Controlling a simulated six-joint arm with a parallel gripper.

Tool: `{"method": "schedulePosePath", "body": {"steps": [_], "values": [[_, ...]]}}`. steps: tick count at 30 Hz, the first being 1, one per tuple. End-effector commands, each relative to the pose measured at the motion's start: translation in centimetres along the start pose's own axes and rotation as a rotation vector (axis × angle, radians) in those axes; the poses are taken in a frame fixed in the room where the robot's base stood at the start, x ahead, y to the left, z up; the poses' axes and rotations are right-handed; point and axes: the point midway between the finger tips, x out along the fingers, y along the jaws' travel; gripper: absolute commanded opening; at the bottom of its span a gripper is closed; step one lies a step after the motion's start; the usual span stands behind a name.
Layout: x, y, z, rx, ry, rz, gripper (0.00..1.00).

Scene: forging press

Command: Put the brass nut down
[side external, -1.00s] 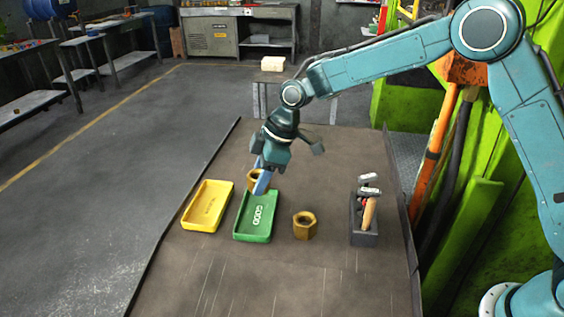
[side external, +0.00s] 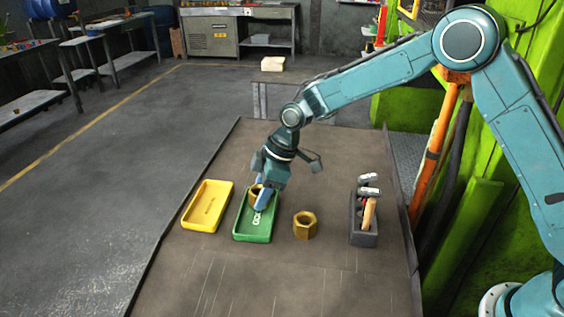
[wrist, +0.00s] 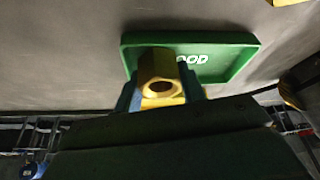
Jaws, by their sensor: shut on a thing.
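My gripper (side external: 263,197) is shut on a brass nut (side external: 255,190), with a blue finger on its near side. In the wrist view the nut (wrist: 158,70) sits between my two blue fingers (wrist: 160,92), its hole facing the camera. The nut is at the far end of the green tray (side external: 254,238), which is marked "GOOD" and also shows in the wrist view (wrist: 236,68). I cannot tell whether the nut touches the tray's floor. A second brass nut (side external: 305,226) stands on the table to the right of the green tray.
A yellow tray (side external: 190,222) lies left of the green one. A dark grey holder (side external: 363,238) with hammers (side external: 369,200) stands at the right of the table. The front of the table (side external: 270,285) is clear.

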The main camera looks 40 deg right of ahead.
Motion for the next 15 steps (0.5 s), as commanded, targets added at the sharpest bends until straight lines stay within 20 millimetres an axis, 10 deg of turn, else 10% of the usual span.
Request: {"method": "schedulePosePath", "body": {"steps": [1,2,3,15], "values": [[0.06,0.02,-0.01,-0.001,0.001,0.001,0.02],[0.17,-0.02,0.09,0.0,-0.001,-0.001,0.42],[0.14,-0.01,0.08,0.0,-0.001,-0.001,0.49],[-0.26,0.05,-0.09,0.0,0.0,0.002,0.49]]}}
